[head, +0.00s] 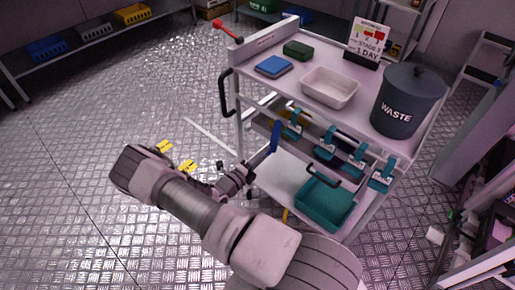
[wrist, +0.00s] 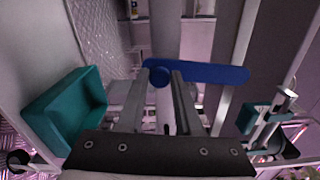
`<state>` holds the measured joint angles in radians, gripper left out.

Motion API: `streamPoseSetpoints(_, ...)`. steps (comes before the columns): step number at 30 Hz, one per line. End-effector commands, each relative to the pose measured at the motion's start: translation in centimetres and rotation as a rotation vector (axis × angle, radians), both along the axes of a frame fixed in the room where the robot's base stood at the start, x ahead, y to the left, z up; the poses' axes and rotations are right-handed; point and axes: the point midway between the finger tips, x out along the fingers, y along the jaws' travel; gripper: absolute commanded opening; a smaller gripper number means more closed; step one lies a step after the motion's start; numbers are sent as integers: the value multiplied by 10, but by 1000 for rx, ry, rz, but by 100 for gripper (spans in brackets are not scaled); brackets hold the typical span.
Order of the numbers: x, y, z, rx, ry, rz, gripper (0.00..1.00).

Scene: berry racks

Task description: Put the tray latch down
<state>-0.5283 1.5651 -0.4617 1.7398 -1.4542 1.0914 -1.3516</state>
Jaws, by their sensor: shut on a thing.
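The blue lever, which looks like the tray latch (head: 275,137), stands nearly upright at the left end of the cart, below its top shelf. In the wrist view the blue lever (wrist: 205,72) runs across the picture, with its rounded end between my fingertips. My gripper (head: 250,170) is at the lever's lower end, and in the wrist view my gripper (wrist: 161,82) is shut on that end. The exact contact is partly hidden by the fingers.
The cart's top (head: 330,112) carries a white tray (head: 329,88), blue and green boxes, a sign and a waste bin (head: 407,100). Teal clips (head: 328,148) line its front edge. A teal bin (head: 324,204) sits on the lower shelf. Floor to the left is largely clear.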

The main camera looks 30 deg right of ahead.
Motion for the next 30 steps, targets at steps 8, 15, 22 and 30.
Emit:
streamPoseSetpoints(8,-13,-4,-1,-37,105,1,0)
streamPoseSetpoints(15,-17,-5,-2,-48,134,1,0)
streamPoseSetpoints(22,-18,-5,-2,-49,137,0,0)
streamPoseSetpoints(30,-18,-6,-2,-48,136,-1,61)
